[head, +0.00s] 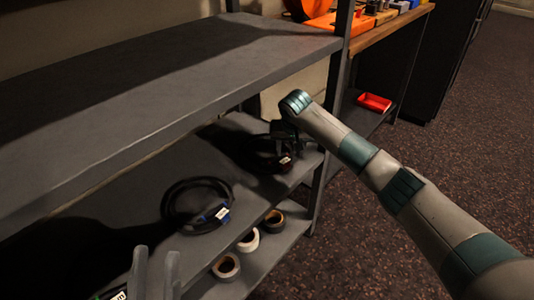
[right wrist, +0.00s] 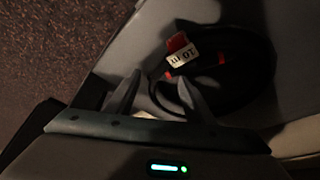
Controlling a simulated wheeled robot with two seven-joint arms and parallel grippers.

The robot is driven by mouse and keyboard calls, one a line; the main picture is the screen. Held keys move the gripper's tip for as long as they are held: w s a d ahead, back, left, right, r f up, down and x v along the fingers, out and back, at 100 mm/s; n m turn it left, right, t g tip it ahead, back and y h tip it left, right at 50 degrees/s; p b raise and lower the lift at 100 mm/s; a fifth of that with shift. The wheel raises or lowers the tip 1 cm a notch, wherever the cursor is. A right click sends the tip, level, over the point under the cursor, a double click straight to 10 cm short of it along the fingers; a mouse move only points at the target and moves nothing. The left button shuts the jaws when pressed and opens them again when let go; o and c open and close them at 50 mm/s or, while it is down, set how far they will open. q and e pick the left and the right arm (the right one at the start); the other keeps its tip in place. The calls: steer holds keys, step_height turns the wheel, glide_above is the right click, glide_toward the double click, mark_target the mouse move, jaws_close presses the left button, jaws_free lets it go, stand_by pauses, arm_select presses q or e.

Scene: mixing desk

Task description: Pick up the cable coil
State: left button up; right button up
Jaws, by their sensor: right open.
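A black cable coil (head: 287,166) with red ties and a white label lies on the middle shelf, under my right gripper (head: 284,130). In the right wrist view the coil (right wrist: 235,92) lies ahead of the fingers, its label reading about "10 m". My right gripper (right wrist: 160,82) is open, its fingers apart near the coil's edge; contact cannot be told. A second black coil (head: 172,205) with a blue tie and white label lies further left on that shelf. My left gripper (head: 158,252) shows at the bottom edge, its two fingers apart, with nothing visible between them.
The upper shelf board (head: 150,90) overhangs the coils. A shelf post (head: 319,190) stands just right of the near coil. Several tape rolls (head: 249,241) sit on the lower shelf. A red tray (head: 374,102) lies beyond, under a bench. The floor at right is clear.

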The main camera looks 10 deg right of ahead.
jaws_close()
steer(key=shift+r, duration=0.1)
stand_by(0.4)
